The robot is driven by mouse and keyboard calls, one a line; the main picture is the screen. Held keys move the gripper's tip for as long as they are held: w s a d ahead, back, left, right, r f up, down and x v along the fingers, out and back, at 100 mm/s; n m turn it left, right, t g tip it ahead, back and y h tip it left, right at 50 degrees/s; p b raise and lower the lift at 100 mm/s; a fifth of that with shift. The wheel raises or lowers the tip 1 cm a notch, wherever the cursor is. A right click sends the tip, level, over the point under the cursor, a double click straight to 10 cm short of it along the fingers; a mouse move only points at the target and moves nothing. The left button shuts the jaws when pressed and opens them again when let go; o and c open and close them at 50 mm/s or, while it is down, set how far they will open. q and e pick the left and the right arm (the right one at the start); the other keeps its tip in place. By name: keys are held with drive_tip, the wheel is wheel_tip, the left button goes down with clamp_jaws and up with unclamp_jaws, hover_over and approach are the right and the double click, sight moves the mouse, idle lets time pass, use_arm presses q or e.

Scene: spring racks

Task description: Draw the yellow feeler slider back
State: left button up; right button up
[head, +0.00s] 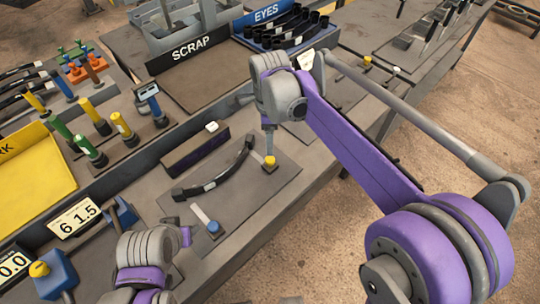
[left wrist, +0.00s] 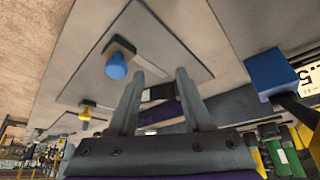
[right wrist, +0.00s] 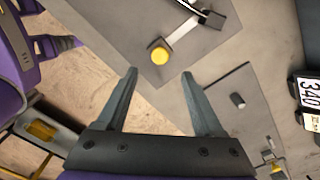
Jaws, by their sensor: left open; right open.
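The yellow feeler slider's round knob (head: 270,162) is at the far end of a plate carrying a black curved spring (head: 215,172). In the right wrist view the yellow knob (right wrist: 160,52) sits on a pale bar running to a dark block, ahead of my open, empty right gripper (right wrist: 160,82) and apart from its fingers. In the head view my right arm reaches down beside the knob, its fingertips hard to make out. A blue knob (head: 212,226) is at the plate's near end. My left gripper (left wrist: 155,78) is open and empty, near that blue knob (left wrist: 116,66).
A purple bar (head: 195,152) lies behind the spring plate. A grey SCRAP bin (head: 192,54) and a blue EYES tray (head: 265,12) stand at the back. A number display (head: 75,216) and yellow board (head: 35,178) are at left. Open floor lies right of the bench.

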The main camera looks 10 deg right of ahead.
sight(270, 159)
wheel_tip(270, 159, down, 9)
drive_tip(key=shift+r, duration=0.2)
clamp_jaws()
idle(0.4)
idle(1.1)
